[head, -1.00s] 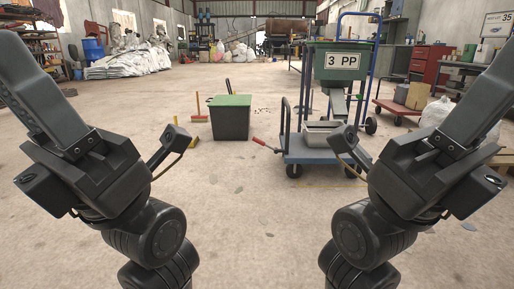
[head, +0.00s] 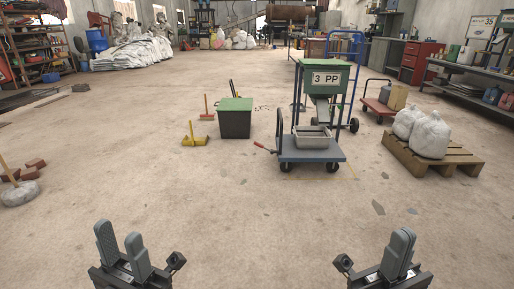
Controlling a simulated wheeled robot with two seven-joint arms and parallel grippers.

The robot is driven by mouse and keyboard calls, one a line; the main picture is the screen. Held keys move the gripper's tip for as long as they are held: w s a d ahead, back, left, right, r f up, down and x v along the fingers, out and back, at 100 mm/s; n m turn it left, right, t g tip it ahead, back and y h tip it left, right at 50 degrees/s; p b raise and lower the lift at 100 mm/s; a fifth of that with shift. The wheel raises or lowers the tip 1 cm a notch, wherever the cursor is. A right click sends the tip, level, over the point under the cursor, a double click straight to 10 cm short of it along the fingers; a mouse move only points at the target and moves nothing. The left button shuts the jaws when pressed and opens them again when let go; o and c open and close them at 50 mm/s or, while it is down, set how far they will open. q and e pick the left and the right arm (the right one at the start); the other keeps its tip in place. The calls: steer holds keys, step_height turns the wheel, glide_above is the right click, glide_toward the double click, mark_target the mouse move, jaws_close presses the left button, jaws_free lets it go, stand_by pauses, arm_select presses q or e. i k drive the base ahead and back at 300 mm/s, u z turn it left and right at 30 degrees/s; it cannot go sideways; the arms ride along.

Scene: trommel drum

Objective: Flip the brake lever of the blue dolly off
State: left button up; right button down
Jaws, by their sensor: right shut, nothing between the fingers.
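My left gripper (head: 120,232) is at the bottom left, fingers apart, empty and well short of the dolly. My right gripper (head: 402,236) is at the bottom right, shut and empty, also well away from the dolly. Neither touches anything.
A green hopper marked 3 PP (head: 330,77) stands behind the dolly. A green-lidded bin (head: 236,118) and a yellow broom head (head: 194,140) are to the left. A wooden pallet (head: 432,160) with white sacks is to the right. The floor before the dolly is clear.

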mark_target(255, 143)
steer(key=u, duration=0.7)
steer(key=i, duration=2.75)
steer(key=z, duration=0.05)
